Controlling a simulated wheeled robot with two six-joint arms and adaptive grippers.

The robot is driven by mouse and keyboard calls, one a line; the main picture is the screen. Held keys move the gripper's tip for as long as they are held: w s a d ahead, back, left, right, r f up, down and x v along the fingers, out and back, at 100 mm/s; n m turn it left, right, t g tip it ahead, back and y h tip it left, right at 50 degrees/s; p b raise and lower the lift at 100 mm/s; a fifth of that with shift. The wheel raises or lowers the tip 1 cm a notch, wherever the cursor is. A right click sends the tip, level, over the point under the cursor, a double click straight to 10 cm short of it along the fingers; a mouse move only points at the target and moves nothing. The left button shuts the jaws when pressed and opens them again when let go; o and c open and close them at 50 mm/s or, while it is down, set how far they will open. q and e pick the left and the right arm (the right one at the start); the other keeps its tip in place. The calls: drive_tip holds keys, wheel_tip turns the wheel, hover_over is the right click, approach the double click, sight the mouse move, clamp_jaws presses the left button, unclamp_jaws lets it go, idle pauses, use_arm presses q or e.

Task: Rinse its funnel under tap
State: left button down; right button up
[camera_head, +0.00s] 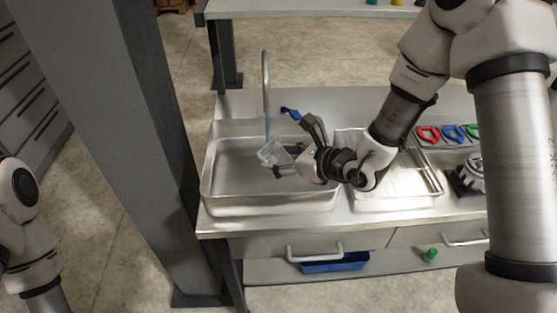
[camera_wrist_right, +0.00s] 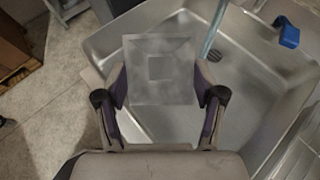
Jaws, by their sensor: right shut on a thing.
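A clear, square-rimmed funnel (camera_head: 275,153) is over the steel sink basin (camera_head: 222,207). My right gripper (camera_head: 292,159) is shut on it. In the right wrist view the funnel (camera_wrist_right: 160,62) sits between both fingers of the gripper (camera_wrist_right: 160,103), with the basin (camera_wrist_right: 260,75) below and behind. The tap (camera_head: 265,75) arches above the basin, with a blue lever (camera_head: 291,114) to its right. My left gripper is out of view.
A shallow steel tray (camera_head: 432,190) lies right of the sink. Red (camera_head: 428,134), blue (camera_head: 453,133) and green pieces sit in a row behind it. A thick grey post (camera_head: 150,130) stands left of the counter. A blue bin (camera_head: 335,264) sits on the lower shelf.

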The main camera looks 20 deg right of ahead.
drive_tip(key=shift+d+r, duration=0.15)
drive_tip(key=shift+r, duration=0.05)
drive_tip(key=shift+w+d+p, duration=0.15)
drive_tip(key=shift+p, duration=0.2)
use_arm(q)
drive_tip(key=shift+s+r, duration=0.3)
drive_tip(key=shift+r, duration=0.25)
use_arm(e)
drive_tip(key=w+d+f, duration=0.1)
drive_tip(key=w+d, duration=0.1)
drive_tip(key=w, duration=0.7)
drive_tip(key=shift+d+f, duration=0.2)
drive_tip(key=shift+f, duration=0.1)
drive_tip(key=shift+r, duration=0.1)
drive_tip(key=shift+s, duration=0.1)
idle(1.8)
